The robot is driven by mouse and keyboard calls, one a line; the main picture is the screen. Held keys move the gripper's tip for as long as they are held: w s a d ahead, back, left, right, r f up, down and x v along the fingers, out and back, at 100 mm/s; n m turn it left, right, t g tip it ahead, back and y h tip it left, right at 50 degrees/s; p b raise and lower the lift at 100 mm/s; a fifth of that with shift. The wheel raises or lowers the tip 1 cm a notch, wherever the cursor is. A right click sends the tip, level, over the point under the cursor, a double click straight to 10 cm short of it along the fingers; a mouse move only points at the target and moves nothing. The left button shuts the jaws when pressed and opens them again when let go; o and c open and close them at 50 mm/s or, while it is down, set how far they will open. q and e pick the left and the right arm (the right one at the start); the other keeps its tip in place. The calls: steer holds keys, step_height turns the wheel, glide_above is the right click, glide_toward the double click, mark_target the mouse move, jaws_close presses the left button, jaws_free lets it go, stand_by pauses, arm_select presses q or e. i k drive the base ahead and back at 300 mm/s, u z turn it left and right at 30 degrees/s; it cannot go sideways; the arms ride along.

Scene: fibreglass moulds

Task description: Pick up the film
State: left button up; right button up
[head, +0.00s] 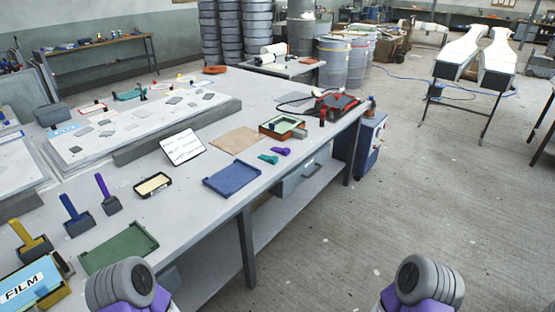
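A light-blue card marked FILM (22,287) shows at the lower left corner, on the near left end of the long grey table (225,210). It is in or on the front of a yellow and dark box-like holder, partly cut off by the frame edge. I cannot tell whether a separate film lies inside. Rounded grey and purple parts of my two arms show at the bottom edge, the left one near the table and the right one over the floor. Neither gripper's fingers are in view.
Beside the card stand yellow, blue and purple-handled tools (107,194), a green tray (119,247) and a black-rimmed tray (152,185). A blue tray (232,179), a brown sheet (237,140) and a red machine (335,103) lie farther along. The floor (420,190) at right is clear.

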mark_target(36, 280)
steer(key=u, duration=1.9)
steer(key=k, duration=0.4)
steer(key=u, duration=1)
steer(key=i, duration=0.8)
steer(key=u, duration=0.1)
